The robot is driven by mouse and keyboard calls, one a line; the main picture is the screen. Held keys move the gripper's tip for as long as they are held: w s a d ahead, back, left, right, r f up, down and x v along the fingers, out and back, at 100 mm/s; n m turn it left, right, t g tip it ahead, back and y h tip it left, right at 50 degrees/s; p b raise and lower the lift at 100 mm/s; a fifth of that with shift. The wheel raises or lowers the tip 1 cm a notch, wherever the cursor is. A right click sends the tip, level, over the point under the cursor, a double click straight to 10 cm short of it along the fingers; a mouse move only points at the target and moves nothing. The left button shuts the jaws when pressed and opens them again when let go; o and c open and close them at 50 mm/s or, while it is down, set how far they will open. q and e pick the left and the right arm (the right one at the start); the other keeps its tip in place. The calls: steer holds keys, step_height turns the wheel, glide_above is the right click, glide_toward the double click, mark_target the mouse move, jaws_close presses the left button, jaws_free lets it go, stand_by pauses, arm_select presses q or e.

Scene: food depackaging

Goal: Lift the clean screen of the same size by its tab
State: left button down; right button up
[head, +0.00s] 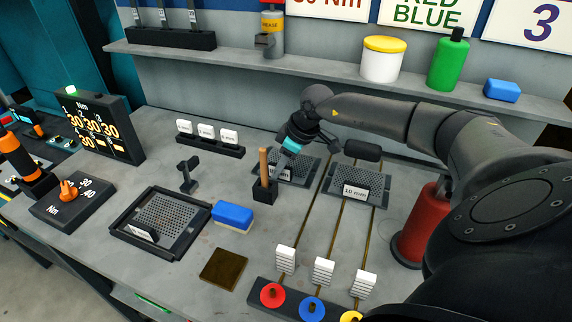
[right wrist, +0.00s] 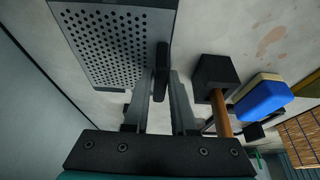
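A grey perforated screen (head: 312,170) lies at the back middle of the bench; its size label is partly hidden behind my right gripper (head: 277,172). In the right wrist view the screen (right wrist: 112,45) is at the upper left. Its black upright tab (right wrist: 162,62) stands between the fingertips of my right gripper (right wrist: 163,82), which appear to touch it on both sides. The screen seems to rest on the bench. Another screen, labelled 10 mm (head: 345,175), lies to the right. A third screen (head: 170,217) sits in a black frame (head: 122,230) at front left; its label is unreadable.
A black holder with a wooden-handled tool (head: 263,165) stands close beside the gripper. A blue sponge (head: 232,214) and a brown pad (head: 223,265) lie in front. Brass rods with white blocks (head: 323,270) run forward. A red cylinder (head: 418,225) stands right, under my arm.

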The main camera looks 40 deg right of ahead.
jaws_close()
stand_by(0.9)
